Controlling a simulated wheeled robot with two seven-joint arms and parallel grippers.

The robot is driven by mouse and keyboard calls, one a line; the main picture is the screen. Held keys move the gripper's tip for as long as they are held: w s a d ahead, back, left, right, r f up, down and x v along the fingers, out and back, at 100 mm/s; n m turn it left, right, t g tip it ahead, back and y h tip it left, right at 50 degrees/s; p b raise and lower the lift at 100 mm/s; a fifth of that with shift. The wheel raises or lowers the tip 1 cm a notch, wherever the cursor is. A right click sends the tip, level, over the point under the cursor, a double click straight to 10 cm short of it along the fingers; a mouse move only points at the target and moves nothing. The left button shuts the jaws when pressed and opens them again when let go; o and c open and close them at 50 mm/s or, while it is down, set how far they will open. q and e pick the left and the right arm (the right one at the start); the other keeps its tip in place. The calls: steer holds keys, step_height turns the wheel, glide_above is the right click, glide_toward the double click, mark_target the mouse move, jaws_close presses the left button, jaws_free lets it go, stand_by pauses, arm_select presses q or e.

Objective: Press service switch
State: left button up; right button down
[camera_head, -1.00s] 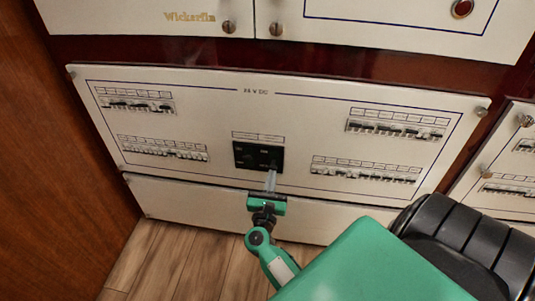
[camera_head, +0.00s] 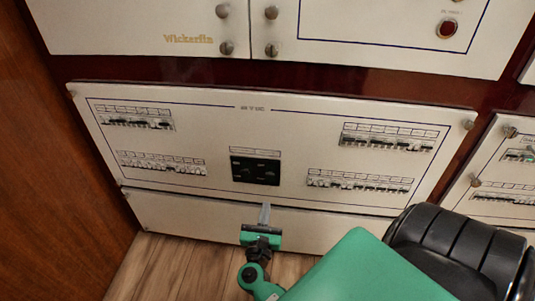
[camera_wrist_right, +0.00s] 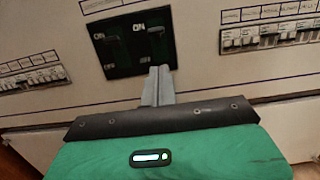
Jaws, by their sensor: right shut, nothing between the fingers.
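The black switch panel (camera_head: 255,170) sits in the middle of the cream breaker board. It also shows in the right wrist view (camera_wrist_right: 129,58), with two switches side by side, each with "ON" above it. Which one is the service switch I cannot read, and the exact lever positions are unclear. My right gripper (camera_head: 265,207) is shut and empty, its fingertips below the black panel in the head view. In the right wrist view the fingertips (camera_wrist_right: 159,72) overlap the panel's lower right edge, under the right-hand switch; contact cannot be told. My left gripper is not in view.
Breaker rows flank the panel: upper left (camera_head: 135,119), lower left (camera_head: 162,165), upper right (camera_head: 390,137) and lower right (camera_head: 360,182). A red indicator (camera_head: 447,28) is on the upper board. A wooden wall (camera_head: 60,170) stands at left.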

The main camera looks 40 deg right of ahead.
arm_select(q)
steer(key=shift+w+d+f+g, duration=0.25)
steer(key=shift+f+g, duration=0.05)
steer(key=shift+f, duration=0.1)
arm_select(e)
steer(key=v, duration=0.5)
